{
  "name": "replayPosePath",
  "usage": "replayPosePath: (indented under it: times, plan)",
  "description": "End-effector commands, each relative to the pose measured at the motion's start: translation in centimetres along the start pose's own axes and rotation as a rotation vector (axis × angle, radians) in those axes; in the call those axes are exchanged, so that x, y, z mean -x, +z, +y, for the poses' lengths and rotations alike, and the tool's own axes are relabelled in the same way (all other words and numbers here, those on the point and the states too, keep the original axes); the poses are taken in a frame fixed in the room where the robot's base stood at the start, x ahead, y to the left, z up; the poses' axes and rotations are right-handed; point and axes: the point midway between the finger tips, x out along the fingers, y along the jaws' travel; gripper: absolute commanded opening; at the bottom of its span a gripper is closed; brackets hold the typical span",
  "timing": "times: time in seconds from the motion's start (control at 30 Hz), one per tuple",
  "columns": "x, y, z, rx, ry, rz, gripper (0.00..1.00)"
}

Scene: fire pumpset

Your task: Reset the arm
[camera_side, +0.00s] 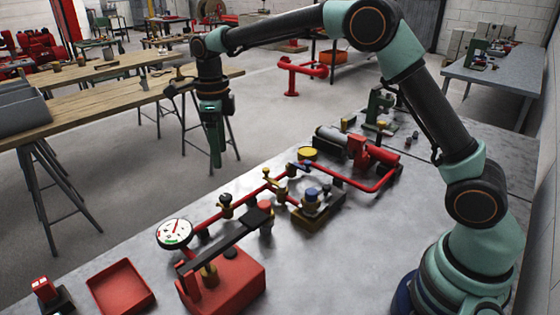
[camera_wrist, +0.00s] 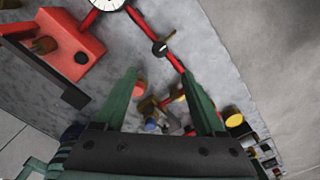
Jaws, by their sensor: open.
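My gripper (camera_side: 215,155) hangs from my raised, outstretched arm, its fingers pointing down. In the side view it shows against the floor past the bench's left edge, apart from everything. In the wrist view my gripper (camera_wrist: 158,75) is open and empty, its two green fingers spread. The pumpset lies below: a red pipe run (camera_side: 375,186) with brass valves, a white dial gauge (camera_side: 174,233), and a red box (camera_side: 228,285) with a dark lever (camera_side: 225,240). The gauge (camera_wrist: 108,3) and red box (camera_wrist: 62,45) also show in the wrist view.
A red tray (camera_side: 120,288) and a small red-topped block (camera_side: 43,291) sit at the grey bench's front left. A green stand (camera_side: 379,106) is at its back. Wooden trestle tables (camera_side: 130,97) stand beyond open floor.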

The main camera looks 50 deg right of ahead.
Motion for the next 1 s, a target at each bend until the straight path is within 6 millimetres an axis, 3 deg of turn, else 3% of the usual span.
replayPosePath:
  times: [0.23,0.4,0.6,0.8,1.0]
  plan:
    - [2.9,-2.1,0.2,0.230,-0.036,-0.040,0.72]
    - [6.0,-5.5,1.1,0.590,-0.107,-0.078,0.72]
    - [8.5,-9.9,2.7,1.023,-0.215,-0.087,0.72]
    - [9.4,-14.3,4.7,1.452,-0.341,-0.045,0.72]
    - [8.8,-18.4,6.9,1.868,-0.466,0.055,0.72]
